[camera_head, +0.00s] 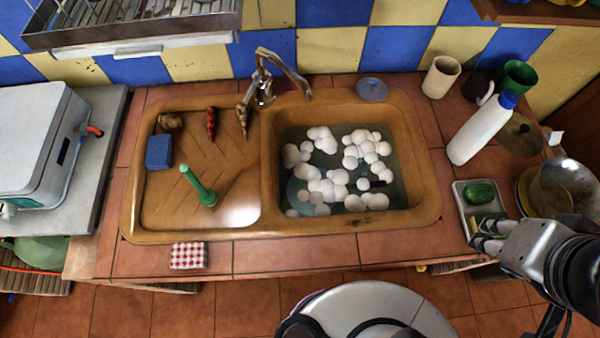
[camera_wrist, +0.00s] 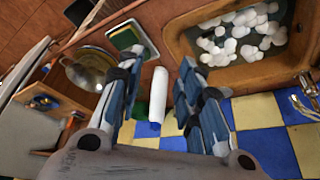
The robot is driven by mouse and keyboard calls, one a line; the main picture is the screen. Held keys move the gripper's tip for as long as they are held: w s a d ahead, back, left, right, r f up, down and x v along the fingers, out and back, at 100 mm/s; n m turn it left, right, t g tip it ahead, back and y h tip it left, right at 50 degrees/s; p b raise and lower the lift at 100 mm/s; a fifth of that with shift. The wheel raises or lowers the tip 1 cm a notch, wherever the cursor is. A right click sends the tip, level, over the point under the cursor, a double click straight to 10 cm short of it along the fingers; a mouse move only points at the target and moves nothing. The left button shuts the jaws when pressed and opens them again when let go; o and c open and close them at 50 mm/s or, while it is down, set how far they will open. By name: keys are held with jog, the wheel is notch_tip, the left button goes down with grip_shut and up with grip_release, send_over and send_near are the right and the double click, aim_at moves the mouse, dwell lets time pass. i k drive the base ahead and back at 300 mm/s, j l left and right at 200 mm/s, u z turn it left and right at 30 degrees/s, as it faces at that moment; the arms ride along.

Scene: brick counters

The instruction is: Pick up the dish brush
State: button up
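A green upright tool with a round base, which looks like the dish brush (camera_head: 200,187), stands on the brown drainboard left of the basin in the head view. Its handle leans up and to the left. I do not make it out in the wrist view. My gripper (camera_head: 482,234) is at the right of the head view, by the counter's front edge and far from the brush. In the wrist view my gripper (camera_wrist: 160,65) has its two fingers spread apart with nothing held between them.
The sink (camera_head: 433,190) holds water and white foam. A white bottle (camera_head: 480,130), cups and a metal bowl (camera_head: 567,180) stand at right. A tray (camera_head: 462,208) with green soap is near my gripper. A blue sponge (camera_head: 159,151) and checked cloth (camera_head: 188,255) lie near the brush.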

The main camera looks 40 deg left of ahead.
aim_at(208, 197)
jog(key=u, duration=1.55)
